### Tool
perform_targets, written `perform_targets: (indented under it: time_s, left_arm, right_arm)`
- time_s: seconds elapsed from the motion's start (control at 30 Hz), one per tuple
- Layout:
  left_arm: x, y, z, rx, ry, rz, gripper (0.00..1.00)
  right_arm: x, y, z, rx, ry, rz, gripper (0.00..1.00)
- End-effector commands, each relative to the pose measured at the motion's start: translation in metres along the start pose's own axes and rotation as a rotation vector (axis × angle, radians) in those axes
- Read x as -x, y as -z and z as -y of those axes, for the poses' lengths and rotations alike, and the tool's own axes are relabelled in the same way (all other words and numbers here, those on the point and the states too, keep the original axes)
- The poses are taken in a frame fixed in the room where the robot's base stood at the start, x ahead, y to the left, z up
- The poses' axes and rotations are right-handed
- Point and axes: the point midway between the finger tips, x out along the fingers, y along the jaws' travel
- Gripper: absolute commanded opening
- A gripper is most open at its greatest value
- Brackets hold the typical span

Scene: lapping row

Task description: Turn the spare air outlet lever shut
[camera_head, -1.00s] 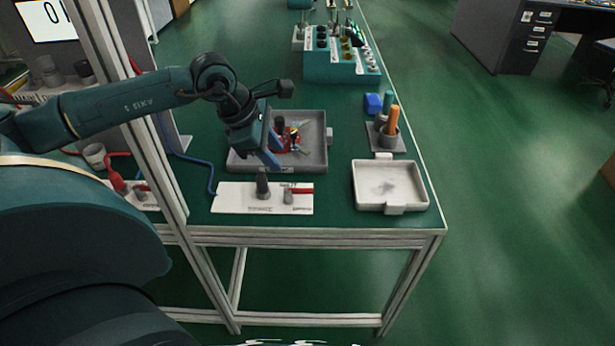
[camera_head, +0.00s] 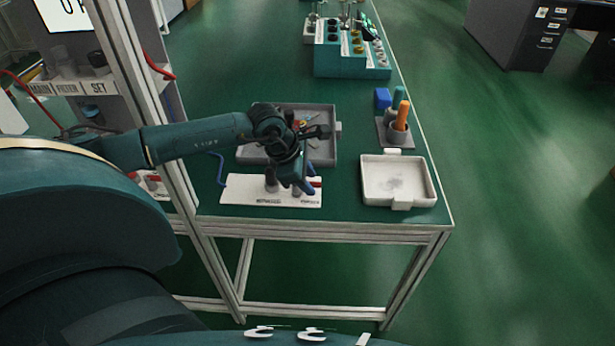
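A white panel (camera_head: 240,190) lies near the front edge of the green bench. It carries two grey fittings, and its small printed labels are too blurred to read. The left grey fitting (camera_head: 271,180) shows beside my gripper. My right gripper is not in view.
A grey tray (camera_head: 330,150) with small tools stands behind the panel. An empty white tray (camera_head: 398,203) is to the right, with a holder of orange and teal handles (camera_head: 402,115) behind it. A metal frame post (camera_head: 150,110) stands left. A teal rack (camera_head: 350,62) is at the back.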

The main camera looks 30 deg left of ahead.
Motion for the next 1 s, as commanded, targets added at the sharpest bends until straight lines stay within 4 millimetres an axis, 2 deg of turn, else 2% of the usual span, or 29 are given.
perform_targets:
  time_s: [0.07,0.5,1.0]
  left_arm:
    - [0.0001,0.0001,0.0001,0.000,0.000,0.000,0.35]
    - [0.0006,0.0000,0.0000,0.000,0.000,0.000,0.00]
    - [-0.0010,-0.0001,-0.0012,0.064,-0.027,-0.014,0.00]
  right_arm:
    - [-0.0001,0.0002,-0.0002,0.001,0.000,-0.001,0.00]
    - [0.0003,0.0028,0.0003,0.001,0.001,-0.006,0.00]
    - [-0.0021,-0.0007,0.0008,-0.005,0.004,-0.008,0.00]
